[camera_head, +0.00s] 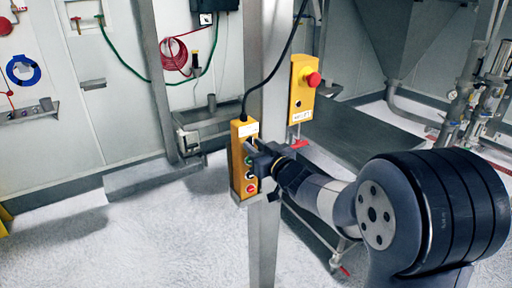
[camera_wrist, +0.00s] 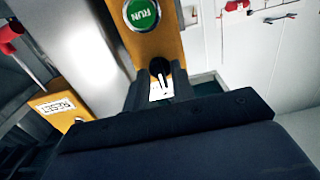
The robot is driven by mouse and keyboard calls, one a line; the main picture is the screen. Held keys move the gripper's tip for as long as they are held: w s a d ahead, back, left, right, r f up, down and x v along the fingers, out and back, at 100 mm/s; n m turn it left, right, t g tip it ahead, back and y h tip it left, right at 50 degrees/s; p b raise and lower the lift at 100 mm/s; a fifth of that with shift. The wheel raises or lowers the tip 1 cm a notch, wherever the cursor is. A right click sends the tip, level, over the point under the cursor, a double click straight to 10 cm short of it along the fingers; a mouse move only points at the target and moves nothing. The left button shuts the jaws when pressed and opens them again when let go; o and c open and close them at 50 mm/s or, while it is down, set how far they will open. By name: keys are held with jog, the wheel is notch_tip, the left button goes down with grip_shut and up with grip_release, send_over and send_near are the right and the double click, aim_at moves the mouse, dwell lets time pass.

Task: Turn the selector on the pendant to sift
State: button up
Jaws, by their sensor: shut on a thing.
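The yellow pendant (camera_head: 236,180) hangs on a black cable against a grey post, with green and red buttons on its face. It also shows in the wrist view (camera_wrist: 172,47), with a green RUN button (camera_wrist: 142,14) beside the selector. The selector (camera_wrist: 160,66) is a small black knob, with a white label partly showing beyond it. My gripper (camera_wrist: 160,84) has its two dark fingers on either side of the knob, shut on it. In the head view my gripper (camera_head: 251,149) reaches the upper part of the pendant's face from the right and hides the selector. The selector's setting cannot be read.
A second yellow box (camera_head: 300,101) with a red mushroom button (camera_head: 313,79) and a RESET label sits on the post to the right. The grey post (camera_head: 263,225) stands right behind the pendant. Open floor (camera_head: 150,235) lies to the left.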

jog(key=shift+f+b, duration=0.1)
jog(key=shift+b, duration=0.3)
jog(key=n+b, duration=0.6)
jog(key=n, duration=0.2)
jog(key=shift+n, duration=0.3)
jog(key=o, duration=0.7)
jog(key=shift+c, duration=0.2)
